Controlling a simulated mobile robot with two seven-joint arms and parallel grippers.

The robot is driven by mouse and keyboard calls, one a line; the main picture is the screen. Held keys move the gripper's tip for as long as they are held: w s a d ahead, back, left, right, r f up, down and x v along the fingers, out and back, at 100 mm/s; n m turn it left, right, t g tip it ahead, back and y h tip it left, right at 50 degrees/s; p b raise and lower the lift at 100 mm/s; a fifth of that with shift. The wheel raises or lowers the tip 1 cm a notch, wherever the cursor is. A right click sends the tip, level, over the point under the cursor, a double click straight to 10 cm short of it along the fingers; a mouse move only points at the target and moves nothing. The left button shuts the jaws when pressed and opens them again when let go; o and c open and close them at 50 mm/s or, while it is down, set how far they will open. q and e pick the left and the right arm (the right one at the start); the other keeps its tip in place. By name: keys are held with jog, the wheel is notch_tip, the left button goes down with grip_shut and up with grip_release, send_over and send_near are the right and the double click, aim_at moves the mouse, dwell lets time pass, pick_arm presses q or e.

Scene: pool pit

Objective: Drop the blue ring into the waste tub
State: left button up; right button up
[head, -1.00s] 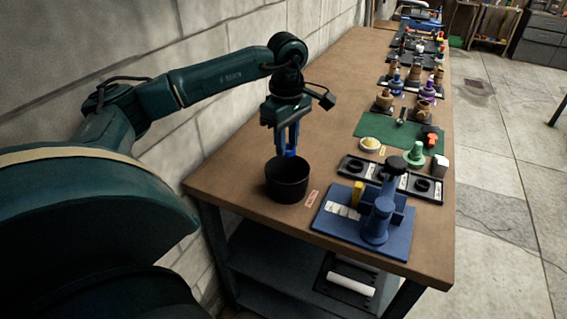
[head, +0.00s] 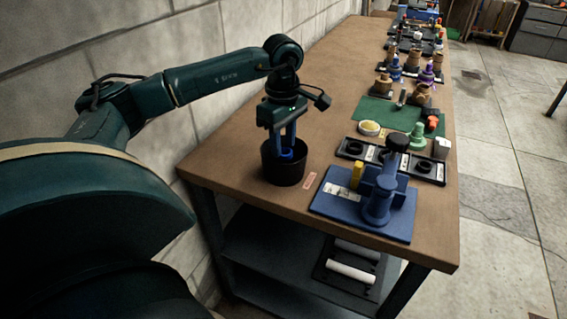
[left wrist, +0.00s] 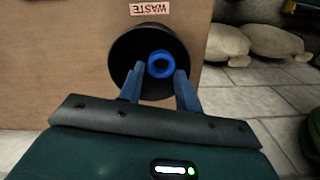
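The blue ring (left wrist: 149,66) shows in the left wrist view between and just beyond my left fingertips, inside the outline of the round black waste tub (left wrist: 122,50). In the head view the ring (head: 287,155) is at the mouth of the waste tub (head: 284,174), below the fingers. My left gripper (head: 286,148) points down over the tub. Its fingers are apart, with gaps beside the ring in the wrist view. Whether the ring touches the tub's floor cannot be told. My right gripper is not in view.
A "WASTE" label (head: 310,181) lies beside the tub on the wooden bench (head: 235,152). To the right are a blue fixture (head: 379,200) on a blue base, a black tray (head: 428,169) and a green mat (head: 372,112). The bench left of the tub is clear.

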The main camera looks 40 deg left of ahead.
pick_arm(q)
jog(key=o, duration=0.4)
jog(key=shift+r, duration=0.1)
notch_tip(320, 180, up, 13)
jog(key=p, duration=0.1)
dwell(0.3)
dwell(0.4)
